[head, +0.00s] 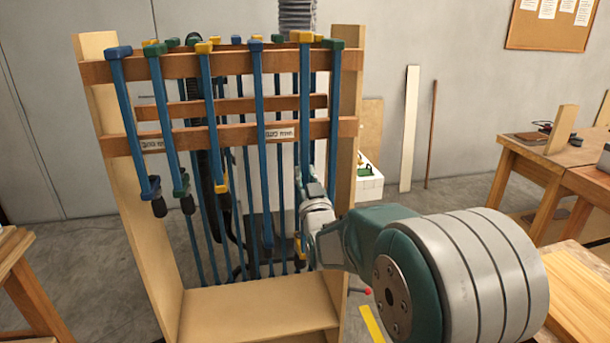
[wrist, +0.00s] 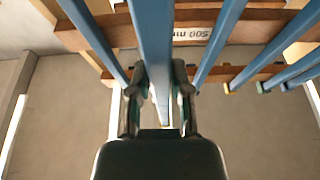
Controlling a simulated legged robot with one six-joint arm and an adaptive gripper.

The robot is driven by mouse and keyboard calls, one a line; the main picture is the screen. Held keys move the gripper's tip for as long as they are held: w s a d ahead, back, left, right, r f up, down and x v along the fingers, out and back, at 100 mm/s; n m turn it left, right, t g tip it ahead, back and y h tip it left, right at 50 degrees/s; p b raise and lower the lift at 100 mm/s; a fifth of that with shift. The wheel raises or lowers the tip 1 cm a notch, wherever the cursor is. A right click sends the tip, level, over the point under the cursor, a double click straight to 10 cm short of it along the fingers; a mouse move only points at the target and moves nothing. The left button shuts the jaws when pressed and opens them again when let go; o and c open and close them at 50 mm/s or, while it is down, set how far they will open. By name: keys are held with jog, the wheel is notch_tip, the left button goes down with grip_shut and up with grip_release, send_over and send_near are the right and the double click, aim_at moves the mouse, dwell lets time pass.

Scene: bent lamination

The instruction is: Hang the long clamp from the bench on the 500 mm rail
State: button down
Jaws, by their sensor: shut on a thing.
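The long clamp (head: 305,110) has a blue bar and a yellow head, which is level with the top wooden rail of the rack. In the wrist view my gripper (wrist: 157,80) is shut on its blue bar (wrist: 153,30), one finger on each side. In the head view my gripper (head: 312,198) is low on the bar, in front of the rack's right half. The 500 mm rail (wrist: 255,27) carries a white label in the wrist view and passes behind the bar. I cannot tell whether the clamp's head rests on the rail or hovers at it.
Several blue clamps hang on the rack (head: 91,85), one green-headed clamp (head: 335,100) close on the right and one blue-headed clamp (head: 260,110) on the left. A wooden bench (head: 580,290) stands at the right. A white box (head: 369,186) sits behind the rack.

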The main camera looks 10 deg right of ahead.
jog(key=shift+w+r, duration=0.15)
jog(key=shift+w, duration=0.05)
jog(key=shift+w+a, duration=0.1)
jog(key=shift+w, duration=2.2)
jog(key=shift+w, duration=1.65)
jog(key=shift+f, duration=1)
